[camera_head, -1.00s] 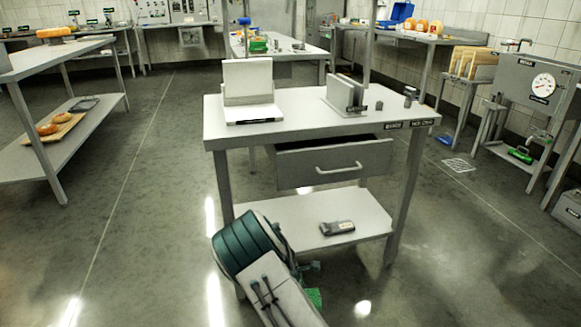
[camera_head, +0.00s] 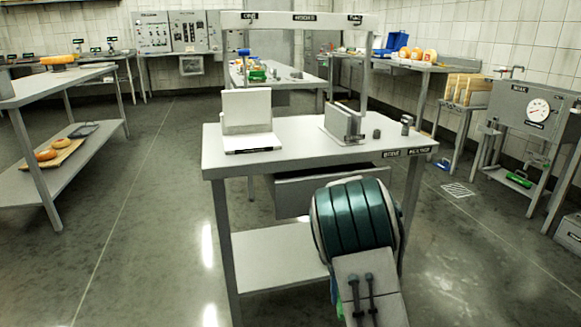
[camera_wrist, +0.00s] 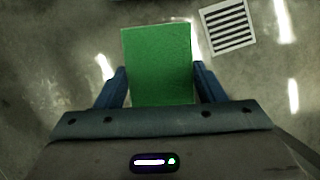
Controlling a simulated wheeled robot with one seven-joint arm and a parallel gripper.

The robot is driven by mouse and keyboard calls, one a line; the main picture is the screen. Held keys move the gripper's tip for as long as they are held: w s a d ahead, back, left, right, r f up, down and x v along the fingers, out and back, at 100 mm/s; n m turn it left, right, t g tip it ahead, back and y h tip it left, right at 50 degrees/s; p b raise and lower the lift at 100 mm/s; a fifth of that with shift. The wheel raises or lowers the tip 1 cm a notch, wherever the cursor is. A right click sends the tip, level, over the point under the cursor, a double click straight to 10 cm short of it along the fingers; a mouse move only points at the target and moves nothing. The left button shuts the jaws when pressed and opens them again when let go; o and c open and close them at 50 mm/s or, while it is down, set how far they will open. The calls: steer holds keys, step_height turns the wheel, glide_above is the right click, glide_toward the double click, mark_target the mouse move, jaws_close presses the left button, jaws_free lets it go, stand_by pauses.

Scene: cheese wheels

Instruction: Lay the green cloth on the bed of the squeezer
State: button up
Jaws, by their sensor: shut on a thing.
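The green cloth (camera_wrist: 158,62) is a flat green rectangle in the wrist view. It lies between the two blue fingers of my gripper (camera_wrist: 158,72), which is shut on it and holds it over the floor. In the head view, only a small green bit of the cloth (camera_head: 339,306) shows at the left edge of my arm, low in front of the table. On the tabletop stand a white stand with an upright back plate (camera_head: 246,108) and a grey holder with upright plates (camera_head: 343,122). I cannot tell which one is the squeezer.
The grey table (camera_head: 300,160) has a drawer (camera_head: 291,196) partly open at its front, partly hidden by my arm. Its lower shelf (camera_head: 270,256) is clear where visible. A labelled rack bar (camera_head: 290,22) rises above it. A gauge machine (camera_head: 530,105) stands at right. Floor at left is open.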

step_height(320, 180, up, 2)
steer(key=p, duration=0.3)
steer(key=shift+r, duration=0.25)
step_height(320, 180, up, 21)
steer(key=s+p, duration=0.2)
steer(key=p, duration=2.8)
steer(key=shift+s+p, duration=0.15)
steer(key=shift+p, duration=0.2)
steer(key=shift+f, duration=0.15)
